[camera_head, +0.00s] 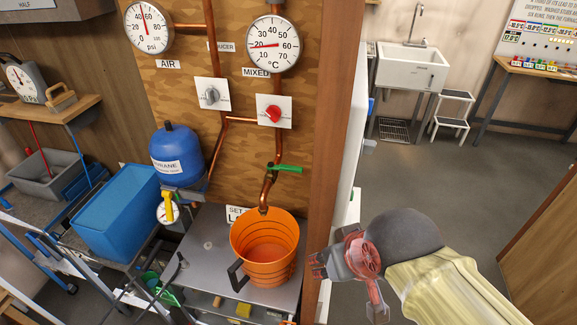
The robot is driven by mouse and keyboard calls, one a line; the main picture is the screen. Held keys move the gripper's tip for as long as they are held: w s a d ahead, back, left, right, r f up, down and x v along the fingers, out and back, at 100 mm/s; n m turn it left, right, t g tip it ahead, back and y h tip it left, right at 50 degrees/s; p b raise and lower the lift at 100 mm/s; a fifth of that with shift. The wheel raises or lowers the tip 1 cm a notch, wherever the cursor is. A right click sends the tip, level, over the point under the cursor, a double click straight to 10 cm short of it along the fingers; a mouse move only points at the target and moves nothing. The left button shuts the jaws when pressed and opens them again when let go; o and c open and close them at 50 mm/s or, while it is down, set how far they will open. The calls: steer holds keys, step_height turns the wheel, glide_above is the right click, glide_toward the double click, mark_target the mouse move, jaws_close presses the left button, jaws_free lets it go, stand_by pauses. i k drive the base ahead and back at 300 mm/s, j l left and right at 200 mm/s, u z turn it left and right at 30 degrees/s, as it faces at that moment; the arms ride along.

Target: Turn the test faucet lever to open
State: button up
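The test faucet is a copper pipe end on the wooden panel with a green lever (285,168) pointing to the right, roughly level. Its copper spout (264,205) points down over an orange bucket (250,247). My gripper (346,288) is at the lower right of the bucket, beside the panel's right edge, well apart from the lever. Its two fingers look spread, one to the left and one downward, with nothing seen between them.
The panel's wooden edge post (328,150) stands between my arm and the lever. A red knob (273,114) and a grey knob (212,95) are above the lever. The bucket stands on a grey metal table (205,245). Open floor (430,175) lies to the right.

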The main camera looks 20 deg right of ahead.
mark_target(270, 166)
steer(key=j+u, duration=0.1)
steer(key=j, duration=0.2)
steer(key=i+j, duration=0.15)
steer(key=j, duration=0.15)
steer(key=i+j+u, duration=0.25)
steer(key=i+j, duration=0.25)
